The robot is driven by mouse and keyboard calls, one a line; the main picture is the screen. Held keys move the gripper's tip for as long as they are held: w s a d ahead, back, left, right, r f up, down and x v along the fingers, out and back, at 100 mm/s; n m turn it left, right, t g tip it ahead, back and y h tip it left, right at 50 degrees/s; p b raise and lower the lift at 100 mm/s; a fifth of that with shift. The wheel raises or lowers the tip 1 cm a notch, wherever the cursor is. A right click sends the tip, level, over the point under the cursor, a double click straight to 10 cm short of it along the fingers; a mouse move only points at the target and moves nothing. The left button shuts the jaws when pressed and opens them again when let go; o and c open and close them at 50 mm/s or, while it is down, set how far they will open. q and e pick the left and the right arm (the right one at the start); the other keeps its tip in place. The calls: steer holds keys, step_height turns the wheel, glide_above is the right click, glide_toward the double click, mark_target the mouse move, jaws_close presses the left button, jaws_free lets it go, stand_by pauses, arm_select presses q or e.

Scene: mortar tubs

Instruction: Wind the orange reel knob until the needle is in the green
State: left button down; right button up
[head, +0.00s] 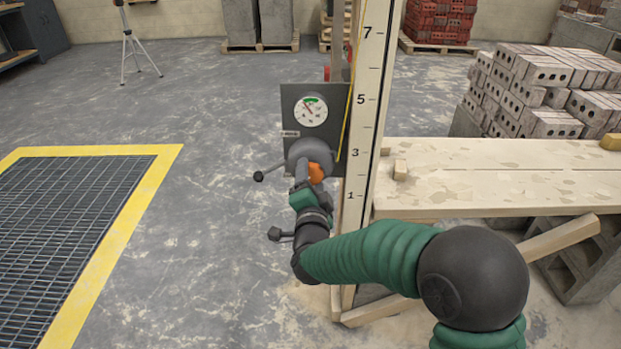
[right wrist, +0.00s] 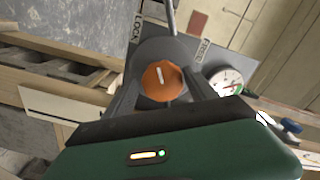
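The orange knob (head: 316,172) sits on a grey reel housing (head: 309,149) on a dark panel by the tall measuring board. In the right wrist view the knob (right wrist: 163,82) shows a white mark, slightly tilted from upright. The round gauge (head: 311,111) is above it. Its green band is at the top; the needle points up-left, seemingly just left of the green. My right gripper (head: 309,178) is at the knob. Its grey fingers (right wrist: 163,88) lie on either side of the knob; whether they press on it is unclear. My left gripper is not in view.
A lever with a black ball (head: 258,176) sticks out left of the housing. Right of the measuring board (head: 367,100) is a plank bench (head: 480,185) with a small wood block. Brick stacks (head: 540,90) stand behind. A yellow-edged floor grate (head: 75,215) is left.

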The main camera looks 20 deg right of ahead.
steer(key=shift+o, duration=0.8)
steer(key=shift+r, duration=0.1)
steer(key=shift+s+a, duration=0.1)
steer(key=shift+s, duration=0.1)
steer(key=b+v, duration=0.1)
steer(key=v, duration=1.5)
steer(key=shift+s+b, duration=0.15)
steer(key=shift+b, duration=0.2)
